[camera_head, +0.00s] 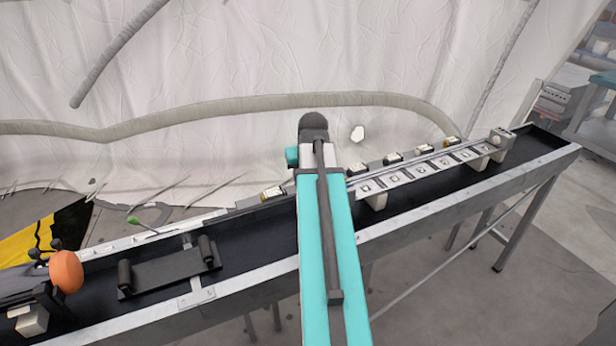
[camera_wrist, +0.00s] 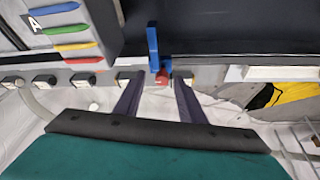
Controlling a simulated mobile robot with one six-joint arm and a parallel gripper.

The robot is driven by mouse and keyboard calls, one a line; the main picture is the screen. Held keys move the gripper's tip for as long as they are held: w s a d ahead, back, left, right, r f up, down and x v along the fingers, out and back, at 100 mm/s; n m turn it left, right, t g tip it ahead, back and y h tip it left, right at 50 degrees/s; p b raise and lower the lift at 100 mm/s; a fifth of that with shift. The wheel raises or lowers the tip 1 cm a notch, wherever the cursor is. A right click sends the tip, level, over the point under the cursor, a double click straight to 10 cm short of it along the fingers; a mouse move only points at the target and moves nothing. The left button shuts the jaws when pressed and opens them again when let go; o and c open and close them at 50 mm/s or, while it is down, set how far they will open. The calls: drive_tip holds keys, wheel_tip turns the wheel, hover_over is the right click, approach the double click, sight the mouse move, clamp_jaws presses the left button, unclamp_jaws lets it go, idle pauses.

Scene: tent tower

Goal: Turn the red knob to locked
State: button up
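The red knob (camera_wrist: 162,77) shows in the wrist view on the grey rail, with an upright blue bar (camera_wrist: 153,48) at it. My gripper (camera_wrist: 158,88) is open, its two dark fingers pointing at the rail on either side of the knob. I see free space between each finger and the knob, but cannot tell whether the fingertips reach its depth. The knob's lock marking is not readable. In the head view my arm hides the knob and my gripper.
A grey box marked A (camera_wrist: 88,25) with several coloured strips stands left of the knob in the wrist view. Several small white-and-black units (camera_wrist: 45,82) line the rail. In the head view, the long black trough (camera_head: 420,190) holds a sloped panel (camera_head: 420,172) and an orange disc (camera_head: 67,271).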

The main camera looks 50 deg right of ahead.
drive_tip(key=shift+a+r, duration=0.1)
drive_tip(key=shift+a+r, duration=0.1)
drive_tip(key=shift+r, duration=0.25)
drive_tip(key=b+v, duration=0.2)
drive_tip(key=v, duration=1.1)
drive_tip(key=shift+f, duration=0.1)
idle(0.6)
